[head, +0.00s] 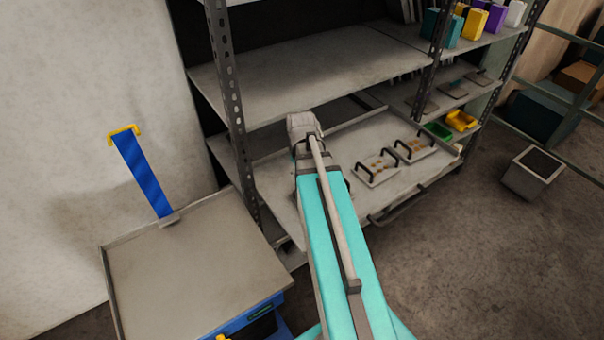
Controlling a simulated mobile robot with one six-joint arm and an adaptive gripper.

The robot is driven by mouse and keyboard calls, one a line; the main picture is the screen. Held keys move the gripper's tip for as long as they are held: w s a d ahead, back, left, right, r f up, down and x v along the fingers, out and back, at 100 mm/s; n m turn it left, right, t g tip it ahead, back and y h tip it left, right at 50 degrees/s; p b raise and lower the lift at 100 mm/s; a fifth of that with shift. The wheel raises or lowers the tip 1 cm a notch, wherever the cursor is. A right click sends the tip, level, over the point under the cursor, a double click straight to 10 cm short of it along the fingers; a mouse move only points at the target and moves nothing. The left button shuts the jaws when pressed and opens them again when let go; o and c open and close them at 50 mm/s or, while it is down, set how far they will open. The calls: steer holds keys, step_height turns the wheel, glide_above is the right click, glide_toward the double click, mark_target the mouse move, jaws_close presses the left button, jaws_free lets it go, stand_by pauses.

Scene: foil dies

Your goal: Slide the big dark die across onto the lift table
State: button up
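The lift table (195,262) stands at the lower left, with a bare grey top, a raised rim and a blue base. Its top is empty. I cannot pick out a big dark die; my turquoise arm covers part of the low shelf. On the pulled-out lower shelf (290,205), two pale plates with black handles, a left one (366,177) and a right one (424,151), carry small brass-coloured pieces. My arm reaches up over this shelf and ends in a light grey joint. My gripper is hidden behind the arm.
A blue upright with a yellow handle (124,131) rises behind the lift table. A dark rack post (232,125) stands between table and shelf. A green bin (437,131) and yellow bin (461,121) sit at right. A grey box (532,175) stands on the otherwise clear floor.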

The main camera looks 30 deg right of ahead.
steer(key=shift+f+b, duration=5.85)
steer(key=shift+f, duration=0.15)
jaws_close()
